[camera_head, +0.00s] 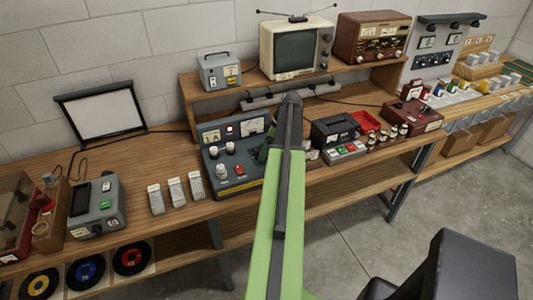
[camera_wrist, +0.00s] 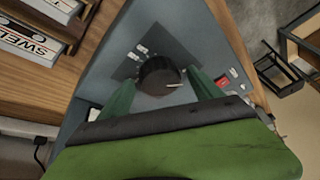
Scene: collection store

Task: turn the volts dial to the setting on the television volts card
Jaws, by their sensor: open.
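In the wrist view a round black dial (camera_wrist: 158,75) sits on a blue-grey panel, its white pointer line toward the right of the picture. Small pale labels lie on its left side, too small to read. My open gripper (camera_wrist: 162,92) has one dark green finger on each side of the dial; I cannot tell whether they touch it. In the head view the blue-grey control unit (camera_head: 234,182) stands on the bench, and my green arm hides its right part. The television (camera_head: 296,50) stands on the shelf behind. I cannot make out a readable volts card.
The unit carries white-topped knobs, meters and a red switch (camera_wrist: 222,82). Three small pale boxes (camera_head: 174,189) stand to its left, and a grey device (camera_head: 97,205) further left. A black box (camera_head: 335,131) and small bottles stand to its right. Bare wood shows along the bench front.

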